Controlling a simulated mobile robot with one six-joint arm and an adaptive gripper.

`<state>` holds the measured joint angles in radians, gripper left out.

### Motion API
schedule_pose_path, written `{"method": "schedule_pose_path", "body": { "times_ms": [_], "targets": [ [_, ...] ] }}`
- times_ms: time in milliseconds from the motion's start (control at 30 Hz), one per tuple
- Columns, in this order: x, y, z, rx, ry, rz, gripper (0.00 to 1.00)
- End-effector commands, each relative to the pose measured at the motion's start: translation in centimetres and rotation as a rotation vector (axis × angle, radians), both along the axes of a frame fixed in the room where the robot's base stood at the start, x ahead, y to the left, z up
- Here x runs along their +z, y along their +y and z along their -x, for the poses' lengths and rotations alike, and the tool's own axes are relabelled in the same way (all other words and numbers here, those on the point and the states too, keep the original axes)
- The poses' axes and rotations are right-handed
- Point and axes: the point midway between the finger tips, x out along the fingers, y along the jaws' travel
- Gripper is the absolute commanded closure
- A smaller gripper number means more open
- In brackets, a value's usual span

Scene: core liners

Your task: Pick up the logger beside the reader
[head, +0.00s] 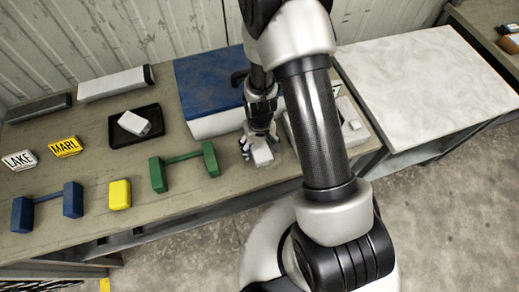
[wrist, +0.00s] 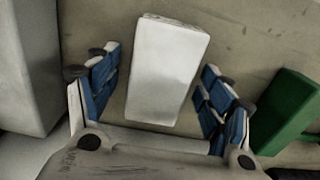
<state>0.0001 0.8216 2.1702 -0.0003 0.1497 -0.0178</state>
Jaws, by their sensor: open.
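A small white block (head: 263,156), which looks like a logger, lies on the bench beneath my gripper (head: 258,143). In the wrist view the white block (wrist: 168,72) lies between my two blue-padded fingers, with a gap on each side. My gripper (wrist: 160,68) is open and holds nothing. A light grey device (head: 355,132), perhaps the reader, is to the right of the block, partly hidden by my arm. Another white block (head: 133,123) sits in a black tray (head: 152,113) further left.
A blue-lidded white box (head: 205,90) stands just behind my gripper. A green dumbbell-shaped piece (head: 185,166) lies to the left, also in the wrist view (wrist: 285,112). Blue and yellow pieces and name plates are further left. A pale tabletop (head: 425,90) at right is clear.

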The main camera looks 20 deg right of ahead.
Motion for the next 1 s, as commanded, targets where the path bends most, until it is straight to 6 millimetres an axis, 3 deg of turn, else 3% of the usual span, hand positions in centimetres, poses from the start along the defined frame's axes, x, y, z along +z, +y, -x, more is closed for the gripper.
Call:
{"method": "schedule_pose_path", "body": {
  "times_ms": [167, 900, 1000],
  "targets": [
    [0.07, 0.01, -0.03, 0.000, -0.001, 0.000, 0.27],
    [0.09, 0.01, 0.00, 0.000, 0.000, 0.000, 0.76],
    [0.09, 0.01, -0.01, 0.000, 0.000, 0.000, 0.77]
  ]
}}
